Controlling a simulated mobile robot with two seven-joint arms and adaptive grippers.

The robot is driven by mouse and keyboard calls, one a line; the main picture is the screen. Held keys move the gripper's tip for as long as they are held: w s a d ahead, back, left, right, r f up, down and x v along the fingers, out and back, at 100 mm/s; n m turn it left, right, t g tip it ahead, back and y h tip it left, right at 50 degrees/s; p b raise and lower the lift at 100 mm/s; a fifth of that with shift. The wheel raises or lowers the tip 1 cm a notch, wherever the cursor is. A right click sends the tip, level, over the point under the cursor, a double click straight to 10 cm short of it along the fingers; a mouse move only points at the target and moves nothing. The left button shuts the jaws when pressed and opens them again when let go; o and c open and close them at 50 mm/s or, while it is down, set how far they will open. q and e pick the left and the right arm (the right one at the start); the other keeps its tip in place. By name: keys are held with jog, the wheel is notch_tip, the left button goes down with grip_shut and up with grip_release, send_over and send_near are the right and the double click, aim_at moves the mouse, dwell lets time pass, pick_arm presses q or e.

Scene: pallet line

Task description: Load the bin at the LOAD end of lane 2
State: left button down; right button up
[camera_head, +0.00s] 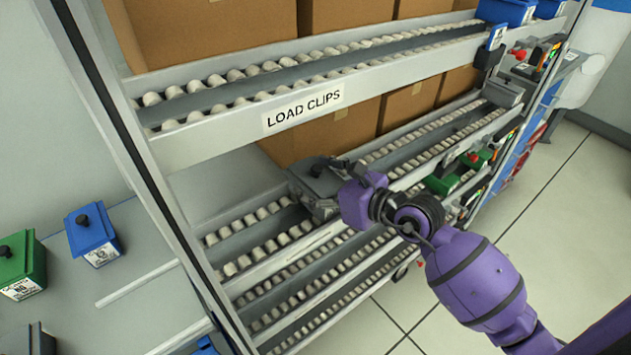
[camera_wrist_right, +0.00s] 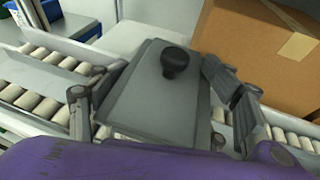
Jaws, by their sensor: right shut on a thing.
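My right gripper (camera_head: 332,178) reaches in from the right, over the roller lanes below the LOAD CLIPS rail. It is shut on a grey bin (camera_head: 313,196). In the right wrist view the grey bin (camera_wrist_right: 150,105) has a flat lid with a black knob (camera_wrist_right: 174,62), and my fingers lie along its two sides. The bin sits at or just above a roller lane (camera_head: 250,238); I cannot tell whether it touches the rollers. Its underside is hidden. No lane number is readable. My left gripper is not in view.
A blue bin (camera_head: 92,234) and a green bin (camera_head: 22,268) stand on the table at left. Cardboard boxes (camera_head: 335,133) fill the space behind the lanes. A rack post (camera_head: 140,165) stands left of the lanes. Green bins (camera_head: 442,184) sit at the far right end.

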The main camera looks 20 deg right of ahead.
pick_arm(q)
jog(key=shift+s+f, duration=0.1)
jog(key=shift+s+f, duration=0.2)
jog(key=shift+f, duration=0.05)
pick_arm(e)
jog(key=shift+f, duration=0.15)
jog(key=o, duration=1.8)
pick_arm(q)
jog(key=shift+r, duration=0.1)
pick_arm(e)
jog(key=shift+o, duration=0.4)
jog(key=shift+f, duration=0.2)
jog(key=v, duration=1.2)
jog(key=shift+r, duration=0.2)
